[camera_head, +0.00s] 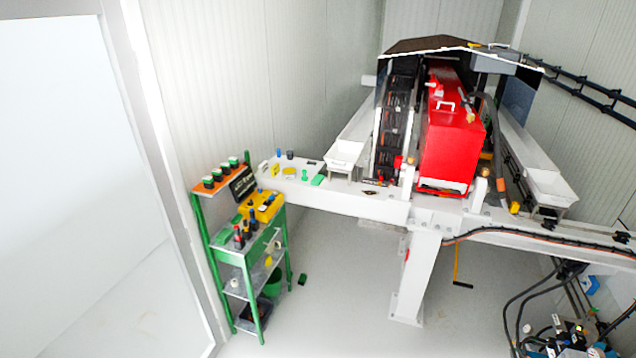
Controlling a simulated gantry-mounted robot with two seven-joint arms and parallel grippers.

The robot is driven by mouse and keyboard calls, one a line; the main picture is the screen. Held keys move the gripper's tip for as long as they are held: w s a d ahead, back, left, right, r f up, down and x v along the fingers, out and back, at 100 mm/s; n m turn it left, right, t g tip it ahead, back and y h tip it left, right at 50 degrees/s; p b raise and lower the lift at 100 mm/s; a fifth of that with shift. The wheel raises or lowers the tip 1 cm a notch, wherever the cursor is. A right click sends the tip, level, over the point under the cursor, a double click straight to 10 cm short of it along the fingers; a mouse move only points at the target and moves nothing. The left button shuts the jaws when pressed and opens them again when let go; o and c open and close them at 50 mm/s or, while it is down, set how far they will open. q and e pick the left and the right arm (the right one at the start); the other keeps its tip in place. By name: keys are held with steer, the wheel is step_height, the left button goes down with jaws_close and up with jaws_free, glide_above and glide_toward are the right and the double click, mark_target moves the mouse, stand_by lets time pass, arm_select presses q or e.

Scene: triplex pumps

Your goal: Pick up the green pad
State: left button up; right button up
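A small flat green pad (318,180) lies on the white bench top, near its front edge and left of the white trough. A small green piece (304,175) stands just left of it, and a yellow piece (289,171) lies further left. Another flat green item (228,237) is on the green shelf rack, too small to identify. Neither of my grippers shows in this view, and nothing visible is holding the pad.
The green shelf rack (247,279) holds a yellow case (264,206) and several tools. A red machine cover (449,140) stands on the white frame. A small dark green object (302,279) lies on the floor. Hoses and equipment fill the lower right; the central floor is mostly clear.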

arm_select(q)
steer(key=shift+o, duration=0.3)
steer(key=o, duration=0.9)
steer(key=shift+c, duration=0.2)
